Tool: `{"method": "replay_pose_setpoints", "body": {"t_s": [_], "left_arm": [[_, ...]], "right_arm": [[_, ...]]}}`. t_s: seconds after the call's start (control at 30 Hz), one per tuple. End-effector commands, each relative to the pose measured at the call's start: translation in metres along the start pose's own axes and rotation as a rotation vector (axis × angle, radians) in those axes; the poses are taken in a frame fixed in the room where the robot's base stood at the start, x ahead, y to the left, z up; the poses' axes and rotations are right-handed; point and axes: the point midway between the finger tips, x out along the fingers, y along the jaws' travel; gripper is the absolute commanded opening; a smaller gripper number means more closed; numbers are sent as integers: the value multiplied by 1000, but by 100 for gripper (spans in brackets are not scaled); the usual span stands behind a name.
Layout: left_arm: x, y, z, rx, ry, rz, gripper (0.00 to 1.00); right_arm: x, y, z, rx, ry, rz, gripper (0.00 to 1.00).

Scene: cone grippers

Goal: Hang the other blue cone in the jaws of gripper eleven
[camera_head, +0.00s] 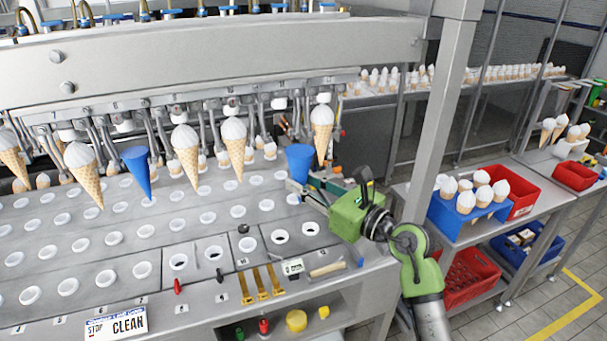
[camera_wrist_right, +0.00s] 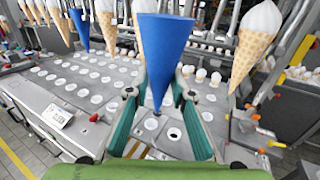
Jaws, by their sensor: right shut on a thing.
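A blue cone (camera_head: 299,158) is between the fingers of my right gripper (camera_head: 303,187), which is shut on it. The cone is upright, tip down, below the machine's row of jaws, in the gap between two hanging wafer cones. In the right wrist view the blue cone (camera_wrist_right: 162,50) stands between the green fingers of the gripper (camera_wrist_right: 158,105). The other blue cone (camera_head: 138,171) hangs further left in the row. I cannot read which jaws are number eleven. My left gripper is not in view.
Wafer cones with white tops (camera_head: 235,145) hang on the left, and one (camera_head: 322,132) hangs just right of the held cone. Below is a plate with round holes (camera_head: 115,238). A grey post (camera_head: 445,110) stands right of the machine. A blue crate (camera_head: 460,219) of cones is further right.

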Motion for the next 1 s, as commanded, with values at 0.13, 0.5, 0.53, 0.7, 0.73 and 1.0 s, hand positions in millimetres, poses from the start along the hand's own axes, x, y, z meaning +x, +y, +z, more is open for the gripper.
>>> {"method": "replay_pose_setpoints", "body": {"t_s": [0.13, 0.5, 0.53, 0.7, 0.73, 1.0], "left_arm": [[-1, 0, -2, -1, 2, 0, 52], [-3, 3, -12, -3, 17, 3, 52], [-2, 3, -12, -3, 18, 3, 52], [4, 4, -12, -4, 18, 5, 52], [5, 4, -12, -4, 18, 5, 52], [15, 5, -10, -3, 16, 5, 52]], "right_arm": [[2, -1, 3, 1, 0, 5, 6], [3, -2, 3, -1, 1, 2, 6], [5, -3, 3, -2, 0, 2, 6], [21, -11, 2, -2, 0, 1, 6], [24, -12, 2, -2, 0, 1, 6], [49, -24, 2, -2, 0, 1, 6]]}}
